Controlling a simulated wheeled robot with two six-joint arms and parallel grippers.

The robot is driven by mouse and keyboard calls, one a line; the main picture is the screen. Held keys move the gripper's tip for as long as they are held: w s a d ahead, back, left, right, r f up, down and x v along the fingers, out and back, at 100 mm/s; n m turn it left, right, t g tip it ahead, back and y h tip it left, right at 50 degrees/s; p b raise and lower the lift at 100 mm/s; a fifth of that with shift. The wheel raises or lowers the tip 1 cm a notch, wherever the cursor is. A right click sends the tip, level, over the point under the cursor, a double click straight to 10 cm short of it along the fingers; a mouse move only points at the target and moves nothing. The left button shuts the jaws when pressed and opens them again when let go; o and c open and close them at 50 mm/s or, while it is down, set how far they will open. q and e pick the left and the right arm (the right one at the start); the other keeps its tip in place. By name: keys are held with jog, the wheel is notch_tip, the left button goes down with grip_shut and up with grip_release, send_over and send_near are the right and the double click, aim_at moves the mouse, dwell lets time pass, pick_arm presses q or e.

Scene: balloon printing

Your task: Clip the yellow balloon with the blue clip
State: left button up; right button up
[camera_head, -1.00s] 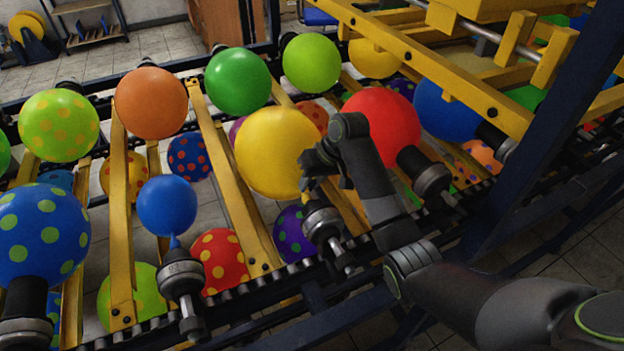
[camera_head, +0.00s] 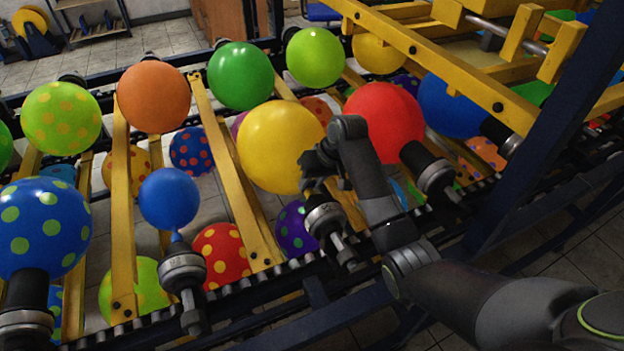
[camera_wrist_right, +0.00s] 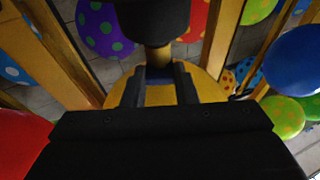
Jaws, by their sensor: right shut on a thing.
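The plain yellow balloon (camera_head: 278,140) sits on a dark nozzle (camera_head: 330,222) in the front row of the rack. My right gripper (camera_head: 312,178) is at the balloon's lower right side, by its neck. In the right wrist view the yellow neck (camera_wrist_right: 157,58) comes out of the nozzle, and the balloon (camera_wrist_right: 212,90) lies partly hidden beyond my fingers. My right gripper (camera_wrist_right: 160,84) is shut on a small dark-blue piece, the blue clip (camera_wrist_right: 160,73), at the neck. In the head view the clip is hidden. Whether it encloses the neck cannot be told. My left gripper is not in view.
A red balloon (camera_head: 384,122) is close to the right of my arm, and a small blue one (camera_head: 169,198) is to the left. Yellow bars (camera_head: 232,178) separate the balloons. Spotted balloons lie lower down. A dark blue post (camera_head: 548,145) stands at the right.

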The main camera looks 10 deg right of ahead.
jog(key=shift+a+f, duration=0.1)
jog(key=shift+f, duration=0.2)
dwell(0.7)
jog(key=o, duration=0.9)
jog(key=shift+o, duration=0.2)
jog(key=w+p+v, duration=0.2)
jog(key=p+v, duration=0.6)
jog(key=p, duration=0.3)
jog(key=shift+s+r+p, duration=0.35)
jog(key=shift+s+r, duration=0.15)
jog(key=shift+r, duration=0.1)
